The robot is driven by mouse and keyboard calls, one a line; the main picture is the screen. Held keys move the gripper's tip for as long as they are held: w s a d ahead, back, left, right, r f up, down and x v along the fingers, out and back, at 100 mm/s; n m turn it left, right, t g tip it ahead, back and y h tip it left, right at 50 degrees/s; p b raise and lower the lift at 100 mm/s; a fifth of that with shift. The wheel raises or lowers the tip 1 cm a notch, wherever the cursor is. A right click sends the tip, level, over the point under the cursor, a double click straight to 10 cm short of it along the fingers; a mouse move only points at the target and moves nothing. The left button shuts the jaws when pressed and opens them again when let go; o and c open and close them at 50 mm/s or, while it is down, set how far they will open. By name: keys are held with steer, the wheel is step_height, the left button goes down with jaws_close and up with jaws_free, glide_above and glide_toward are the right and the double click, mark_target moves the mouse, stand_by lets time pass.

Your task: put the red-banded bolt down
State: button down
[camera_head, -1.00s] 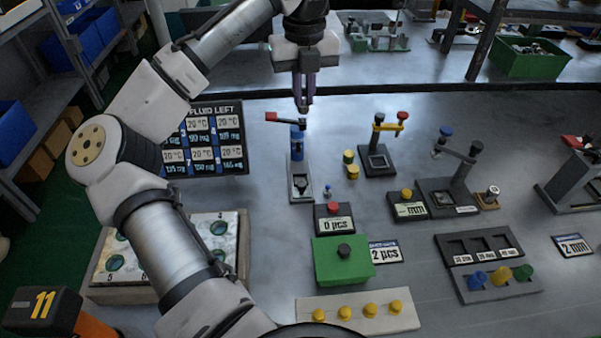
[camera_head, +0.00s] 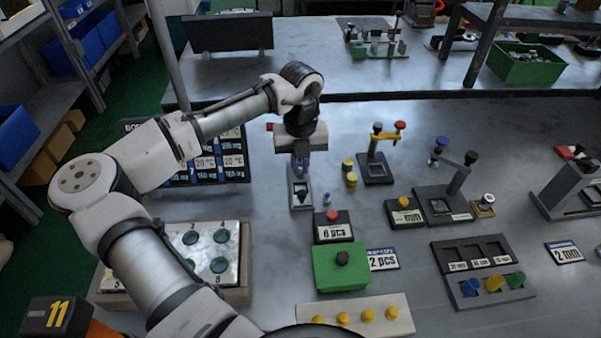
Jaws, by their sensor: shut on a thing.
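A small dark piece shows at the front of the stand, just below the fingertips. I cannot tell whether it touches what I hold.
Yellow-topped pieces (camera_head: 351,180) and a stand with a yellow lever (camera_head: 376,165) are close on the right. A green box (camera_head: 341,277) and a red-buttoned counter (camera_head: 333,229) are in front. A speckled tray with green holes (camera_head: 238,262) lies front left. Bare bench lies beyond the stands.

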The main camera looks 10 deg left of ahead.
mark_target(300, 168)
steer(key=shift+f, duration=2.05)
steer(key=c, duration=1.5)
jaws_free()
steer(key=shift+f, duration=0.15)
step_height(300, 168, up, 12)
steer(key=shift+r+b, duration=0.2)
steer(key=shift+b, duration=0.3)
